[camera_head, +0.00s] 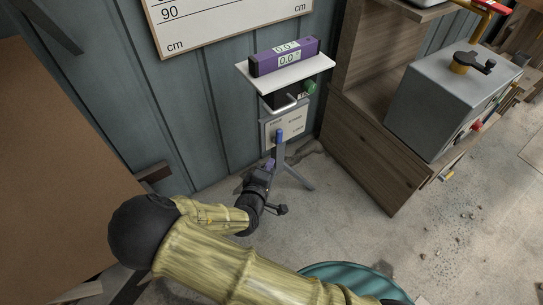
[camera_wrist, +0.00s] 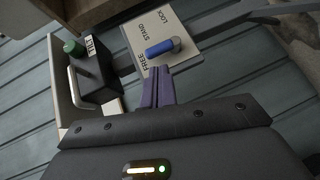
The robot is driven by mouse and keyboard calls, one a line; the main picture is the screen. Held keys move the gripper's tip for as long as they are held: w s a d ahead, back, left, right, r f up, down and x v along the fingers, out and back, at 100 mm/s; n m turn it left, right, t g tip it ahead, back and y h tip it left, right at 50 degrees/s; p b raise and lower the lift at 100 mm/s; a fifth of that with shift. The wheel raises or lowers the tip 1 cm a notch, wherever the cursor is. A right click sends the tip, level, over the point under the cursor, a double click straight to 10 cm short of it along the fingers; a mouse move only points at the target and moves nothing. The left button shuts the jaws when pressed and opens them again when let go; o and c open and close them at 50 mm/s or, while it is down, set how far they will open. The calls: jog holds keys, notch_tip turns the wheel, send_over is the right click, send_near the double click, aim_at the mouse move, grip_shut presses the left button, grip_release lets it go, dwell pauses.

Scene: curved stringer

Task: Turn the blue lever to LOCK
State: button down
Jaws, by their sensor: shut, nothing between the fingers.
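The blue lever (camera_wrist: 163,47) is on a pale plate (camera_wrist: 185,35) marked FREE, STAND and LOCK in the wrist view. Its rounded end lies toward the FREE and STAND lettering, and LOCK is printed farther off at the plate's upper part. The lever also shows in the head view as a small upright blue piece (camera_head: 280,135). My gripper (camera_wrist: 157,72) has purple fingers, closed together and empty. In the wrist view the tips are just below the lever; I cannot tell if they touch it. In the head view my gripper (camera_head: 269,164) is below the plate.
A black box with a green knob (camera_wrist: 72,48), a TILT label and a metal handle (camera_head: 285,104) sits beside the plate. A white shelf (camera_head: 290,72) with a purple digital level (camera_head: 285,56) is above. A wooden cabinet (camera_head: 370,150) stands right; a teal round object (camera_head: 355,275) is low front.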

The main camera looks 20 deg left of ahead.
jog(key=s+a+f+n+t+y+b, duration=0.2)
jog(key=a, duration=0.1)
jog(key=b, duration=0.3)
send_near(278, 137)
jog(key=shift+w+a, duration=2.15)
jog(key=shift+w, duration=0.05)
jog(key=shift+w+d+f+n+t+b, duration=0.15)
jog(key=shift+w+d+n+b, duration=0.1)
jog(key=shift+w+d, duration=0.35)
jog(key=shift+w+d+f+n+t+b, duration=0.15)
jog(key=shift+w+d+f+n+b, duration=0.1)
jog(key=shift+w+d, duration=0.35)
jog(key=shift+a, duration=0.1)
jog(key=shift+w+a+r+p, duration=0.1)
jog(key=shift+w+r+p, duration=0.05)
jog(key=shift+p, duration=0.15)
